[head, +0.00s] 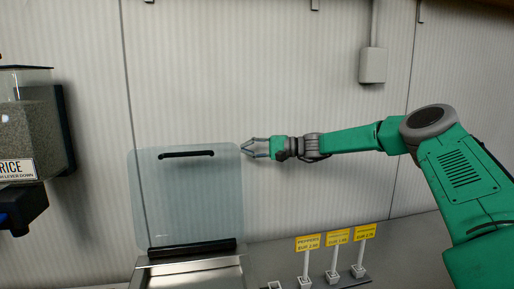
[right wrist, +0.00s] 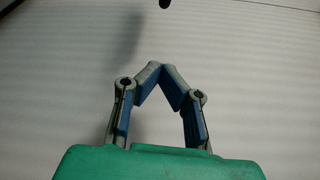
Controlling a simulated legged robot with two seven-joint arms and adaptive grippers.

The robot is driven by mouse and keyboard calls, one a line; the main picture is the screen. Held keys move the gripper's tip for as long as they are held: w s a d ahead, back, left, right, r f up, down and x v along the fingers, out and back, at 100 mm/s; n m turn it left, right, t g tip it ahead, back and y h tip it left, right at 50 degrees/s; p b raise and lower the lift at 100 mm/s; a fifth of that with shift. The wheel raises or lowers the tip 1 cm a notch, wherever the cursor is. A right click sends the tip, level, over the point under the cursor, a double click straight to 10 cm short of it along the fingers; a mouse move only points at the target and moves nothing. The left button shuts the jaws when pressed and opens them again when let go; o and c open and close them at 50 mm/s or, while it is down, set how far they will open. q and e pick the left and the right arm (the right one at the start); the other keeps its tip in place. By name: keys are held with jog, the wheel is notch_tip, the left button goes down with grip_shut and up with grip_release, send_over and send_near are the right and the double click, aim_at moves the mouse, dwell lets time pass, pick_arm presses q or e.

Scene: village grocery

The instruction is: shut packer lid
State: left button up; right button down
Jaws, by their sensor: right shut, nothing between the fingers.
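The packer lid (head: 188,200) is a clear, bluish panel with a black handle bar (head: 187,154) near its top edge. It stands raised, almost upright, on a dark hinge strip (head: 192,248) at the back of the metal packer (head: 190,270). My right gripper (head: 245,149) points left at the lid's upper right edge, level with the handle and very close to the edge. Whether it touches the lid I cannot tell. In the right wrist view its fingertips (right wrist: 161,70) meet with nothing between them. My left gripper is not in view.
A rice dispenser (head: 30,135) hangs at the left. Several yellow price signs (head: 337,238) stand on small holders right of the packer, below my right arm. A grey box (head: 373,65) is on the pale wall. The space above the lid is clear.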

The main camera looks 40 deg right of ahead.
aim_at(235, 148)
jog(key=a, duration=0.2)
jog(key=a+r+p, duration=0.1)
jog(key=a+p, duration=0.1)
jog(key=a, duration=0.1)
jog(key=shift+s+a+r, duration=0.15)
jog(key=shift+a+r, duration=0.1)
jog(key=shift+a, duration=0.05)
jog(key=shift+s, duration=0.2)
jog(key=shift+f, duration=0.1)
jog(key=shift+d+f, duration=0.3)
jog(key=shift+d, duration=0.15)
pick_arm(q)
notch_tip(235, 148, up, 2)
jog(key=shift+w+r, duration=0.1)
